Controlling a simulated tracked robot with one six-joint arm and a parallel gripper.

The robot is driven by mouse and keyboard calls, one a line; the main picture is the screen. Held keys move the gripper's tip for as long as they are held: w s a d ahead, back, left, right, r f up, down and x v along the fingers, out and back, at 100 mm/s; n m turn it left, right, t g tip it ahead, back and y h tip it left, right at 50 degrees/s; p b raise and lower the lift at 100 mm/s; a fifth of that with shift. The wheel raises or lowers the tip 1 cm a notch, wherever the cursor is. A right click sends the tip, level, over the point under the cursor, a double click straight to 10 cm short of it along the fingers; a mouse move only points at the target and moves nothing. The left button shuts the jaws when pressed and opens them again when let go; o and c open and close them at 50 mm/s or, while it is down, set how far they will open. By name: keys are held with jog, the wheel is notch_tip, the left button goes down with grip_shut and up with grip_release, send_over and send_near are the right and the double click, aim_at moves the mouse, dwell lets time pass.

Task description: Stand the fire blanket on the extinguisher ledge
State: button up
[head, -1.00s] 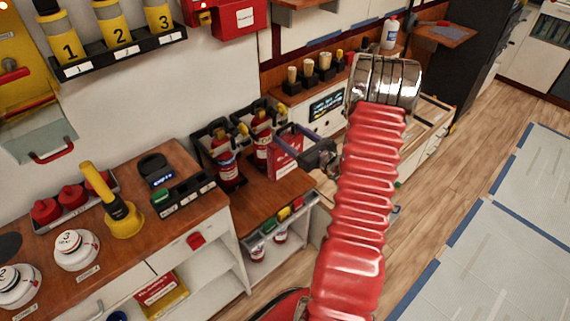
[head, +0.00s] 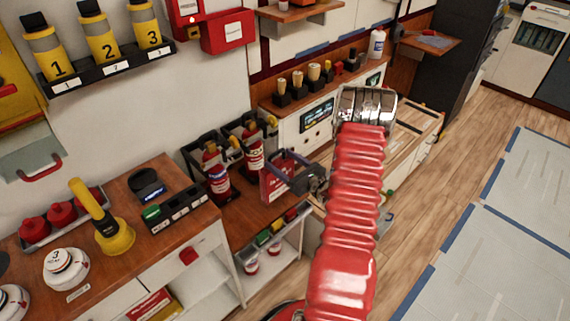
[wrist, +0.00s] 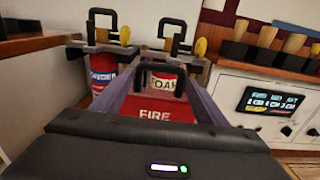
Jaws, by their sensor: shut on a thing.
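The fire blanket is a red box (head: 275,184) with white lettering and a dark handle. It is upright beside the right-hand extinguisher. My gripper (head: 289,161) is shut on it from the right. In the wrist view the blanket (wrist: 150,106) shows the word FIRE between the purple fingers. The extinguisher ledge (head: 237,212) is a low brown wooden shelf. Two red extinguishers, left (head: 216,177) and right (head: 253,150), stand at its back in dark brackets. The blanket's lower edge is over or on the ledge; I cannot tell whether it touches.
A counter (head: 130,256) with a yellow lamp-like tool (head: 113,236) and a black labelled tray (head: 178,209) stands left of the ledge. Small coloured items lie in a rack (head: 271,240) below its front. A white cabinet (head: 318,118) stands behind, to the right.

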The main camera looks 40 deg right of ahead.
jog(key=shift+f, duration=1)
jog(key=o, duration=2)
jog(key=s, duration=1.2)
jog(key=shift+d, duration=0.15)
